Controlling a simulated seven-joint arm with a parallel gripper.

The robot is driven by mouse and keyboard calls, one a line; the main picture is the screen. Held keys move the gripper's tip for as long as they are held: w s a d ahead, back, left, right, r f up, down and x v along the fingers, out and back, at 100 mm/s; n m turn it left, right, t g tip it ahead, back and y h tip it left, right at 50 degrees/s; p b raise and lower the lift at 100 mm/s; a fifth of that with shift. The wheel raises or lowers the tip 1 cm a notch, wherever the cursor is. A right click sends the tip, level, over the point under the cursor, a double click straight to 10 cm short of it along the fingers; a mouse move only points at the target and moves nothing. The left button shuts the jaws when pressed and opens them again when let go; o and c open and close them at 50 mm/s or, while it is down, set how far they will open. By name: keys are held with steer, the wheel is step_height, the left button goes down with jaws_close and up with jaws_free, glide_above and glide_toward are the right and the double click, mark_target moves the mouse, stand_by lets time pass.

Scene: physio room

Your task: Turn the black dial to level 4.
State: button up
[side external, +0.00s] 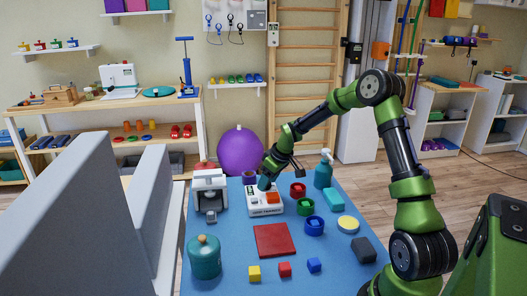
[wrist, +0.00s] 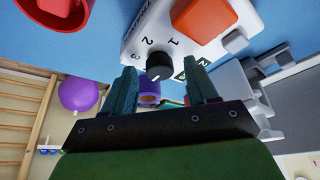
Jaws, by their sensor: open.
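The black dial (wrist: 160,66) sits on a white control box (wrist: 146,35) marked with the numbers 1, 2 and 3; a 4 is not readable. The box, with an orange block-like part (wrist: 203,18), also shows in the side external view (side external: 254,209) at the back of the blue table. My gripper (wrist: 160,70) is open, with one green finger on each side of the dial and a gap at both sides. In the side external view my gripper (side external: 270,175) is low over the box and partly covers the dial. The dial's setting is hard to read.
A red bowl (side external: 298,190) and a green bowl (side external: 305,206) stand right of the box. A white machine (side external: 210,193) stands to its left and a purple cup (side external: 249,177) behind it. A red mat (side external: 274,240) lies in front, with small cubes nearer the edge.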

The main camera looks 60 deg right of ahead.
steer(key=v, duration=1.7)
steer(key=shift+f, duration=0.1)
steer(key=s+a+r+m+t+y, duration=0.1)
steer(key=s+a+r+m, duration=0.1)
steer(key=s+a, duration=0.6)
steer(key=s+a+r+m+t+y, duration=0.1)
steer(key=s+a+r+m, duration=0.1)
steer(key=s+a, duration=0.7)
steer(key=a, duration=0.8)
steer(key=shift+s+a+r+t, duration=0.15)
steer(key=shift+s+a+t, duration=0.1)
steer(key=shift+t, duration=0.15)
